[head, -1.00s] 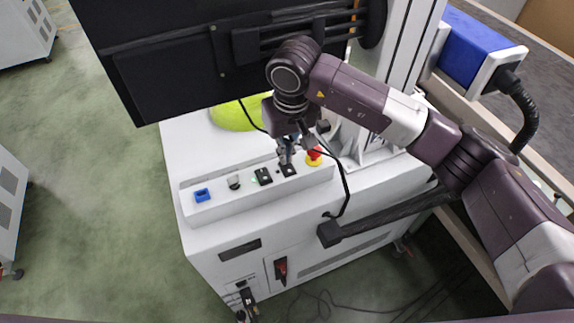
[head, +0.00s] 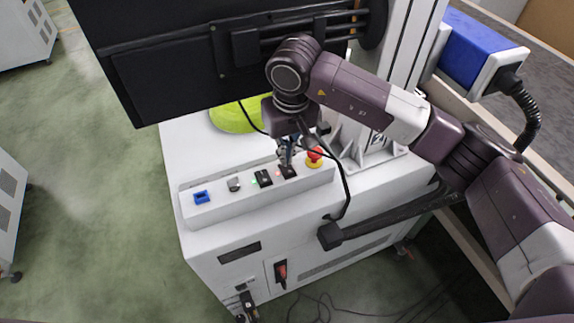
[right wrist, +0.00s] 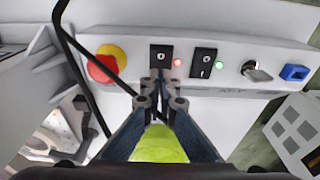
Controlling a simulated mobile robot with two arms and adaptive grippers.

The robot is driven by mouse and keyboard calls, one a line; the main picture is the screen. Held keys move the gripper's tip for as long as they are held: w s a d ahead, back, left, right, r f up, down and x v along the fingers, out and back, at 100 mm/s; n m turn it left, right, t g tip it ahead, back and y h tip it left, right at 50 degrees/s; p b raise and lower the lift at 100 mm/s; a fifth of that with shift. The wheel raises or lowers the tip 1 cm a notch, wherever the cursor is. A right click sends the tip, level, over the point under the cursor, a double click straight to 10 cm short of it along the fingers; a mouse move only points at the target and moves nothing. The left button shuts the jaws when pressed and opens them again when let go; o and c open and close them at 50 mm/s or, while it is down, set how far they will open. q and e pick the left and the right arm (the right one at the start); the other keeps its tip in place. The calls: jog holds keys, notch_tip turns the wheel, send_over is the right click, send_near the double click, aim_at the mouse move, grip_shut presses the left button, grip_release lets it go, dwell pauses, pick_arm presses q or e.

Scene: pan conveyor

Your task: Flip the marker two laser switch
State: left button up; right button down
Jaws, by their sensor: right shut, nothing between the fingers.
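A white control panel (head: 215,211) on the machine carries two black rocker switches. One switch (head: 288,172) has a small red light beside it; it also shows in the right wrist view (right wrist: 161,57). The other switch (head: 263,178) has a green light beside it and shows in the right wrist view (right wrist: 203,63). No readable label tells which is marker two. My right gripper (head: 286,162) is shut and empty, its tips at the red-lit switch; I cannot tell if they touch. The closed fingers also show in the right wrist view (right wrist: 161,90). My left gripper is out of view.
A red emergency stop (head: 315,155) on a yellow base sits close beside my gripper. A key switch (head: 234,184) and a blue port (head: 201,197) are farther left. A black monitor (head: 170,80) hangs above, and a yellow-green object (head: 233,118) lies behind the panel.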

jog(key=shift+r+p, duration=0.8)
jog(key=shift+r, duration=2.1)
